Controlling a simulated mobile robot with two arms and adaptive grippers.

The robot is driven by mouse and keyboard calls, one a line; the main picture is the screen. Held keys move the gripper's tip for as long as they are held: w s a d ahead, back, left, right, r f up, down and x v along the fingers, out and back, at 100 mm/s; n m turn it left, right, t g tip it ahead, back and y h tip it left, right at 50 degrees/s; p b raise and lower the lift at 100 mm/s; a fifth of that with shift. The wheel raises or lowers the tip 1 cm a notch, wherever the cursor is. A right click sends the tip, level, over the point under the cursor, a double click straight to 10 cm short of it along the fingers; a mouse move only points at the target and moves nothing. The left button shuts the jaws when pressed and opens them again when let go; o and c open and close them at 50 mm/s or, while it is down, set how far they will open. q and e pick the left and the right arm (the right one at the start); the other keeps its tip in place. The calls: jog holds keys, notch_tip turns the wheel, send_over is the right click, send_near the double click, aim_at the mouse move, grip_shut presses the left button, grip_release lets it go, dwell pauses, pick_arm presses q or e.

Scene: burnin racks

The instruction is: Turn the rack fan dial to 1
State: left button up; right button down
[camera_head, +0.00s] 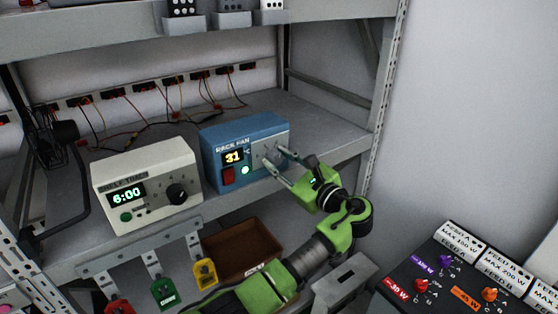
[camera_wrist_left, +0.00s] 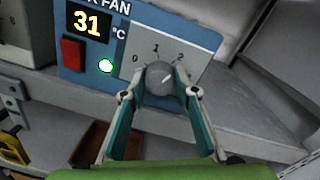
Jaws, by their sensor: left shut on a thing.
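The blue rack fan box (camera_head: 222,135) stands on the shelf, its display reading 31 °C; it also fills the top of the left wrist view (camera_wrist_left: 205,38). In the left wrist view its round grey dial (camera_wrist_left: 161,75) sits below the marks 0, 1 and 2. The pale line on the dial slants up and right, toward the 2 side. My left gripper (camera_head: 275,158) is shut on the dial, with one finger on each side of it (camera_wrist_left: 161,88). In the head view the fingers partly hide the dial. My right gripper is not in view.
A white shelf timer (camera_head: 148,185) showing 6:00 stands left of the fan box. A red switch (camera_wrist_left: 73,54) and a lit green lamp (camera_wrist_left: 106,66) are left of the dial. A brown bin (camera_head: 240,250) and hanging coloured tags (camera_head: 205,272) are below. Shelf right of the box is clear.

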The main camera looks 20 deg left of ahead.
pick_arm(q)
jog(key=n+b, duration=0.2)
jog(key=shift+f+n, duration=0.1)
jog(key=shift+n, duration=0.3)
jog(key=n+b, duration=0.2)
jog(key=n, duration=0.1)
jog(key=shift+b, duration=0.3)
jog(key=n+b, duration=0.2)
jog(key=n, duration=0.1)
jog(key=shift+a+h, duration=0.1)
jog(key=shift+h, duration=0.2)
jog(key=shift+n+b, duration=0.35)
jog(key=shift+n, duration=0.05)
jog(key=shift+r, duration=0.2)
jog(key=o, duration=1)
jog(key=shift+o, duration=0.5)
jog(key=shift+f, duration=0.1)
